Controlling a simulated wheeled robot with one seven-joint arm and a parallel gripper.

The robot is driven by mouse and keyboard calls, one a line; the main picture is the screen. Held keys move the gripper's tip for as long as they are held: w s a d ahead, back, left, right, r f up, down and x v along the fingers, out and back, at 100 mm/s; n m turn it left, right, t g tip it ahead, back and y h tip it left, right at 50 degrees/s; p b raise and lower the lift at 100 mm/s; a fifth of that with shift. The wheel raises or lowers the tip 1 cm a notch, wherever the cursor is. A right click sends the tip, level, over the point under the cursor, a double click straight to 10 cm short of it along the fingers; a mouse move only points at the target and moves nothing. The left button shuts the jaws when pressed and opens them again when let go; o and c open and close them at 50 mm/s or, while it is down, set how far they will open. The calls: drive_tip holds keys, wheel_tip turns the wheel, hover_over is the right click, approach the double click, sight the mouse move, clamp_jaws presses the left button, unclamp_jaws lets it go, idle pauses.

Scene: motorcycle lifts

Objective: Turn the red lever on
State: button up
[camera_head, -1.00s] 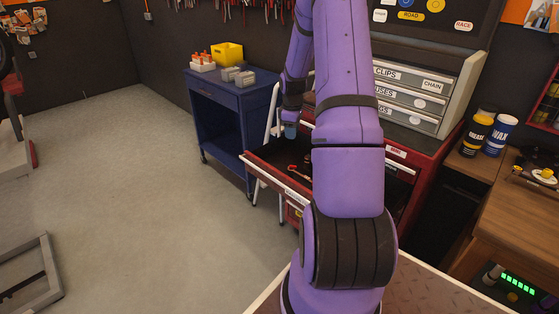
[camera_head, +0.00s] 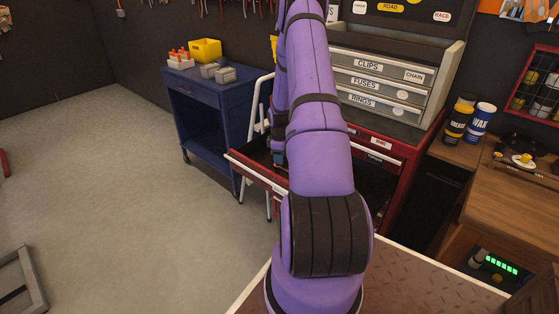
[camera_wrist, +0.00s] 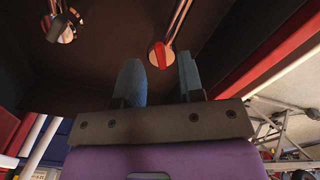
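My gripper (camera_wrist: 160,76) is open in the wrist view, with two blue-grey fingers apart and nothing between them. A small red part (camera_wrist: 159,54) on a shiny metal rod lies just beyond the gap between the fingertips; I cannot tell if it is the red lever. In the head view my gripper (camera_head: 279,148) is small and partly hidden by my purple arm, pointing down at the open red drawer (camera_head: 247,172). My arm hides much of the drawer's inside.
A second metal piece (camera_wrist: 62,28) is beside the red part. The red cabinet (camera_head: 405,160) carries a grey organizer (camera_head: 425,100). A blue cart (camera_head: 215,105) stands left of the drawer. A wooden bench (camera_head: 520,200) is at right.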

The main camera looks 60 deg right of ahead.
drive_tip(key=shift+f, duration=0.9)
clamp_jaws()
drive_tip(key=shift+m, duration=0.3)
drive_tip(key=m, duration=0.5)
drive_tip(key=shift+a, duration=0.25)
drive_tip(key=m, duration=0.6)
drive_tip(key=shift+a, duration=0.2)
drive_tip(key=shift+m, duration=0.3)
